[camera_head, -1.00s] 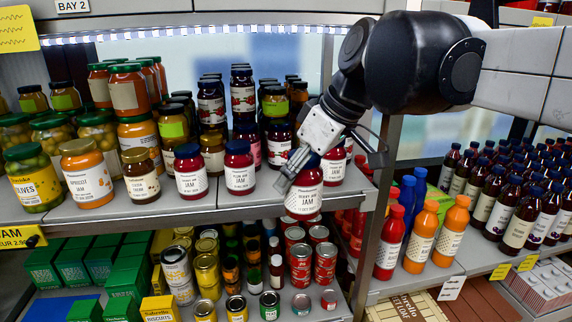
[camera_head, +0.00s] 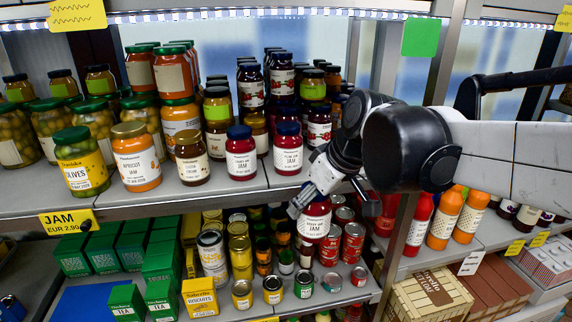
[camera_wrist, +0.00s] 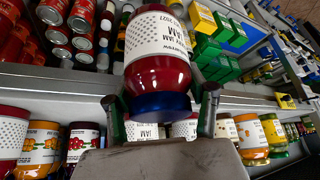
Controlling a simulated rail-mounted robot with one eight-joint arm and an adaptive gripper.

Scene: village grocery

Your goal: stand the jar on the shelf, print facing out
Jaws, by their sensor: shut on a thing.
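My gripper (camera_head: 328,198) is shut on a red jam jar (camera_head: 314,224) with a dark blue lid and white label. In the head view, the jar hangs lid up, slightly tilted, just in front of and below the upper shelf's edge (camera_head: 220,205). Its print faces the head camera. In the wrist view, the jar (camera_wrist: 158,72) is between my two fingers (camera_wrist: 161,108), its print upside down in the picture. On the shelf, two similar red jars (camera_head: 241,160) stand at the front with print outward. My arm hides the shelf's right part.
An apricot jar (camera_head: 136,165), an olive jar (camera_head: 82,172) and a brown jar (camera_head: 192,165) stand left along the front row. Below are red tins (camera_head: 353,240) and several small jars. A shelf post stands at the right, beside orange bottles (camera_head: 443,222).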

